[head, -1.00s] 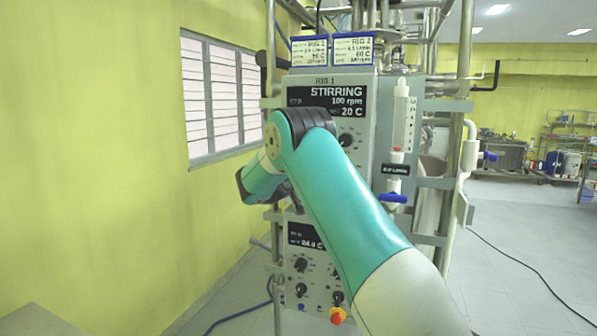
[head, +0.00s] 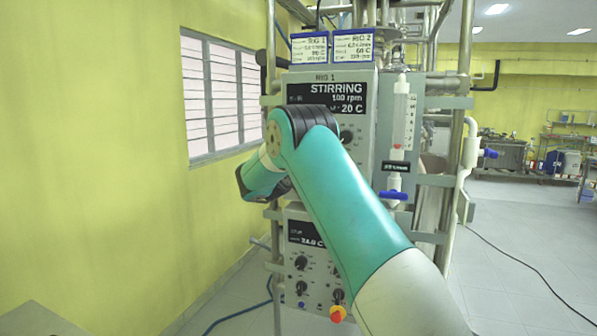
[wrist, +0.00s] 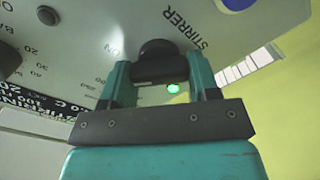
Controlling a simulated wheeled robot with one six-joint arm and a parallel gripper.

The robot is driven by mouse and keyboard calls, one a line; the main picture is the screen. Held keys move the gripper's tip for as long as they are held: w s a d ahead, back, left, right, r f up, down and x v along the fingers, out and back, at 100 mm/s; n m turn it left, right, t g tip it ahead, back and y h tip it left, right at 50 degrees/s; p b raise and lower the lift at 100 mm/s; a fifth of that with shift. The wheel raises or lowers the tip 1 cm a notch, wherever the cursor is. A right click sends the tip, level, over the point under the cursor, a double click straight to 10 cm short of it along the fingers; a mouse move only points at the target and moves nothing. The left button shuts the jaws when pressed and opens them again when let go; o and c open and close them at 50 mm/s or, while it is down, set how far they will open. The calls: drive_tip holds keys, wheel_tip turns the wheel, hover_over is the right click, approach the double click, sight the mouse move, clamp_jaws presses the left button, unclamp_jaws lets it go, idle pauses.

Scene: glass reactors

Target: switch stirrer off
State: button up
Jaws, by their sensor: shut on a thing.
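The stirrer switch is a black knob (wrist: 158,62) under the printed word STIRRER (wrist: 186,30) on the grey panel, seen in the wrist view. My gripper (wrist: 160,78) is shut on this knob, one teal finger on each side. A green light (wrist: 173,88) is lit close to the knob. In the head view the rig's display (head: 335,95) reads STIRRING, 100 rpm and 20 C. My arm hides the gripper and the knob there.
A lower control box (head: 305,240) with knobs and a red-yellow switch (head: 337,313) is below. A flowmeter (head: 398,130) with a blue valve handle (head: 393,195) stands right of the panel. A yellow wall (head: 90,150) is at left.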

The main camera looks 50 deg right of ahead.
drive_tip(key=n, duration=0.4)
drive_tip(key=shift+n+p, duration=0.3)
drive_tip(key=shift+f+n+p, duration=0.1)
drive_tip(key=shift+n+p, duration=0.3)
drive_tip(key=shift+n, duration=1.1)
drive_tip(key=o, duration=0.9)
drive_tip(key=shift+a, duration=0.15)
drive_tip(key=b+v, duration=0.8)
drive_tip(key=v, duration=0.9)
drive_tip(key=shift+a, duration=0.1)
